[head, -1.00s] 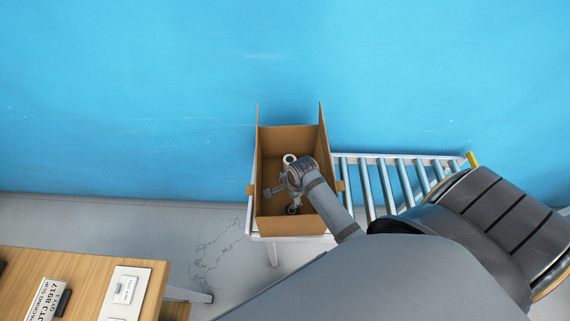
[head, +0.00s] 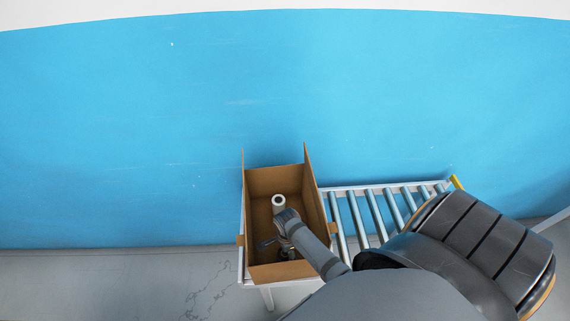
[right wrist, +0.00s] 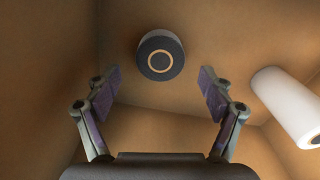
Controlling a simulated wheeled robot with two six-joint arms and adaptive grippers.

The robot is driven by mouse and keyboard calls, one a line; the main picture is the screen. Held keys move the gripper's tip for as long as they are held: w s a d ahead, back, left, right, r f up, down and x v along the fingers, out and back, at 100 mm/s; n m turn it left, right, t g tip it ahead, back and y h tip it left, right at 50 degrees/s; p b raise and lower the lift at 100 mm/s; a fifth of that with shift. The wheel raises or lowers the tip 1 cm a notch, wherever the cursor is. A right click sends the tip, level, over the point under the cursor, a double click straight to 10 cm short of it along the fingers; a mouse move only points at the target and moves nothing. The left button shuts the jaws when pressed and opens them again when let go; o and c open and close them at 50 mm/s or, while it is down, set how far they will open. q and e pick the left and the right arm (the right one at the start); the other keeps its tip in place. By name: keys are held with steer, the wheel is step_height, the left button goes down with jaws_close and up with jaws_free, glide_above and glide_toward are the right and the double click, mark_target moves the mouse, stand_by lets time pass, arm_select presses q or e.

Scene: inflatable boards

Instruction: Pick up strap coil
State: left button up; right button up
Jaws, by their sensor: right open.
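A dark, round coil (right wrist: 160,54) with an orange ring on its end face lies in the cardboard box, seen in the right wrist view; I take it to be the strap coil. My right gripper (right wrist: 160,88) is open, with its two fingers spread and nothing between them. The coil is just beyond the fingertips, centred on the gap and apart from them. In the head view my right gripper (head: 273,248) reaches down inside the box, and my wrist hides the coil there. My left gripper is not in view.
The open cardboard box (head: 313,208) stands on a roller conveyor (head: 362,214), its walls close around my gripper. A white roll (head: 278,203) is also in the box, to the right of my fingers in the wrist view (right wrist: 290,108). A blue wall is behind.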

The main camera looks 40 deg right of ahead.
step_height(320, 180, down, 2)
steer(key=shift+f, duration=0.45)
steer(key=c, duration=1.3)
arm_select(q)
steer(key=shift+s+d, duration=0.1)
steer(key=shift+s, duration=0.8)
arm_select(e)
steer(key=shift+r, duration=0.15)
arm_select(q)
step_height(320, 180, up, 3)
steer(key=p, duration=0.3)
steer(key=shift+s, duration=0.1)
arm_select(e)
step_height(320, 180, up, 28)
steer(key=shift+f, duration=0.1)
